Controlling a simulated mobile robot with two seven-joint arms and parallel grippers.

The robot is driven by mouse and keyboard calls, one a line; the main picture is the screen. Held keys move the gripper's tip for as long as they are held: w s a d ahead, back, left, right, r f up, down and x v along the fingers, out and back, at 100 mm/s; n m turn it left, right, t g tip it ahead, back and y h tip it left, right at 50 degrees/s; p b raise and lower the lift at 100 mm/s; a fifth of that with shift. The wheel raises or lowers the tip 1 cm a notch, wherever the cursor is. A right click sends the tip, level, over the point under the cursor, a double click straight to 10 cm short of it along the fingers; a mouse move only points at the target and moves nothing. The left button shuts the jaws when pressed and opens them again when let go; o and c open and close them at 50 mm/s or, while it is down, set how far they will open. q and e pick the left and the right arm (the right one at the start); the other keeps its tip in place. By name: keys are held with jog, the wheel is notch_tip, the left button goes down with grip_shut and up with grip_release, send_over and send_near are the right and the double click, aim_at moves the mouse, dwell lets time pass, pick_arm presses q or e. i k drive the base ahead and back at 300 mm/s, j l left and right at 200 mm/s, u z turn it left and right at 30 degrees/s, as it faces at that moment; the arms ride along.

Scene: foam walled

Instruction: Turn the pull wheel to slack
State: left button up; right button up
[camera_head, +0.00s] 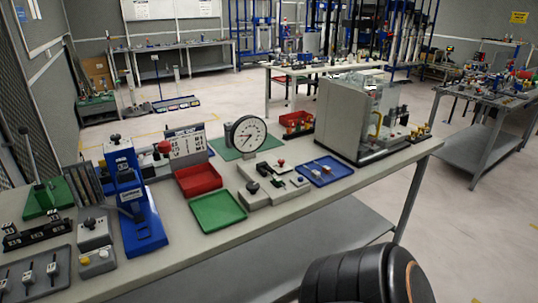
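No part is clearly recognisable as the pull wheel, and no slack mark can be read. A blue upright stand (125,178) with a black knob on top and a lever at its side stands on the left part of the bench (270,208). A round white-faced dial with a black rim (248,134) stands upright behind the trays; its markings are too small to read. A black ribbed part of my own body with an orange edge shows at the bottom right, apart from the bench items. Neither gripper is in view.
A red tray (198,179), a green tray (218,211) and a blue tray (325,171) lie mid-bench. A grey control block (272,187) sits between them. A clear-sided grey machine (350,120) fills the right end.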

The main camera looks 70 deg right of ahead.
aim_at(253, 187)
jog(key=z, duration=2)
